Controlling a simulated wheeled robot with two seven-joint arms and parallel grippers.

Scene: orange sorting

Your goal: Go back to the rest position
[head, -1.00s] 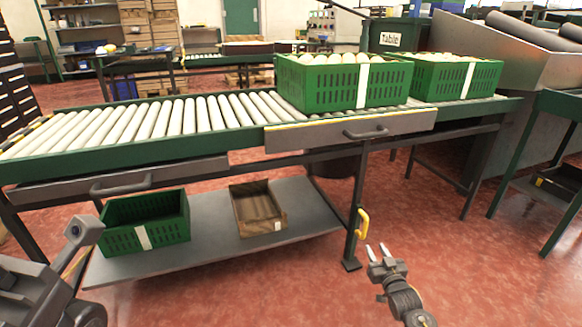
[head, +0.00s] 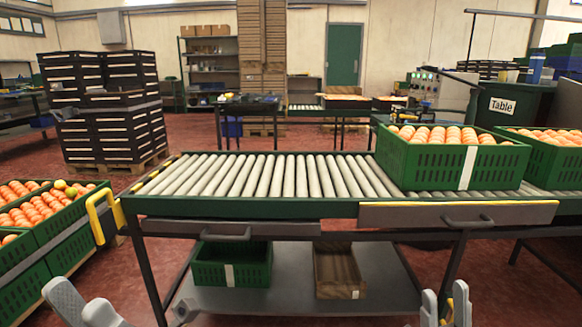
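My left gripper (head: 84,304) is at the bottom left edge of the head view. Its two grey fingers stand apart with nothing between them. My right gripper (head: 444,305) is at the bottom, right of centre, in front of the roller table. Its two fingertips point up and stand apart, with a yellow handle showing between or behind them. I see no object held in either gripper. Most of both arms is out of the picture.
The roller conveyor table (head: 270,207) crosses in front, carrying green crates of oranges (head: 440,168) on the right. A green crate (head: 230,272) and a brown box (head: 338,275) sit on its lower shelf. More orange crates (head: 55,213) stand at left. Red floor is open behind.

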